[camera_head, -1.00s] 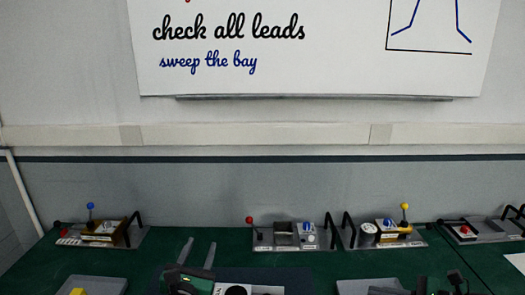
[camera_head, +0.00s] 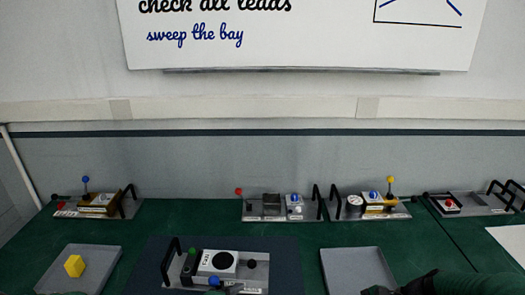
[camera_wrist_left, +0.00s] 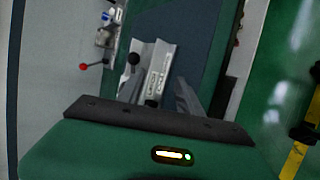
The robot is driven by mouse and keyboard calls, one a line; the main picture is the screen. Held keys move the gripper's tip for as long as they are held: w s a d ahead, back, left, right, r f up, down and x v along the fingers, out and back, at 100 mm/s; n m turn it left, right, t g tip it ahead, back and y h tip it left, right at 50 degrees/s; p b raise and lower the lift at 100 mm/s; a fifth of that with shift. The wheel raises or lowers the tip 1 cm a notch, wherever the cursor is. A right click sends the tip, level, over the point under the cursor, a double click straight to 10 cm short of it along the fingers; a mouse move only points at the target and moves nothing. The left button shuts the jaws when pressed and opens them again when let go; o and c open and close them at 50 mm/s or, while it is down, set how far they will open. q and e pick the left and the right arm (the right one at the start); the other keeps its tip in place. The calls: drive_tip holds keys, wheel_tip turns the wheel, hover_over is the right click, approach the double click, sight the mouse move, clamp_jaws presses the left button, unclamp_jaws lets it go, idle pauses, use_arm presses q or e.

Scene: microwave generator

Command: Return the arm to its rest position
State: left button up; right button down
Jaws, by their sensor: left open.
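In the left wrist view my left gripper (camera_wrist_left: 160,88) is open, its two grey fingers pointing away over the dark mat. A module with a pale labelled plate (camera_wrist_left: 155,72) and a black knob lies beyond and between the fingers; I see no contact. My left gripper is not clearly visible in the head view. At the bottom right of the head view, part of my right arm and gripper (camera_head: 384,290) shows, cut off by the frame edge; its fingers are too dark to read.
The module (camera_head: 222,265) with a green knob and black handle sits on the dark mat (camera_head: 150,262). A grey tray (camera_head: 98,258) holds a yellow block (camera_head: 74,266). Another tray (camera_head: 358,270) looks empty. Several lever modules, including one with a red lever (camera_head: 268,207), line the back.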

use_arm(q)
drive_tip(key=s+a+f+m+g+y+b, duration=0.2)
drive_tip(key=s+a+f+m+g, duration=0.1)
drive_tip(key=s+a+m, duration=0.4)
drive_tip(key=s+a+f+m+g+y+b, duration=0.2)
drive_tip(key=s+a+f+m+g, duration=0.2)
drive_tip(key=s+m, duration=0.5)
drive_tip(key=s+a, duration=0.1)
drive_tip(key=a, duration=0.1)
drive_tip(key=shift+s+a+y+b, duration=0.25)
drive_tip(key=shift+a+y+b, duration=0.05)
drive_tip(key=shift+a+b, duration=0.05)
use_arm(e)
drive_tip(key=s+a+f+n+t+h, duration=0.1)
drive_tip(key=s+f+n+h, duration=0.6)
drive_tip(key=n, duration=0.8)
drive_tip(key=shift+s+f+n+h, duration=0.3)
drive_tip(key=shift+s+f+h, duration=0.1)
drive_tip(key=shift+s+f, duration=0.5)
use_arm(q)
drive_tip(key=shift+d+r, duration=0.15)
drive_tip(key=shift+d, duration=0.15)
use_arm(e)
drive_tip(key=shift+d, duration=0.2)
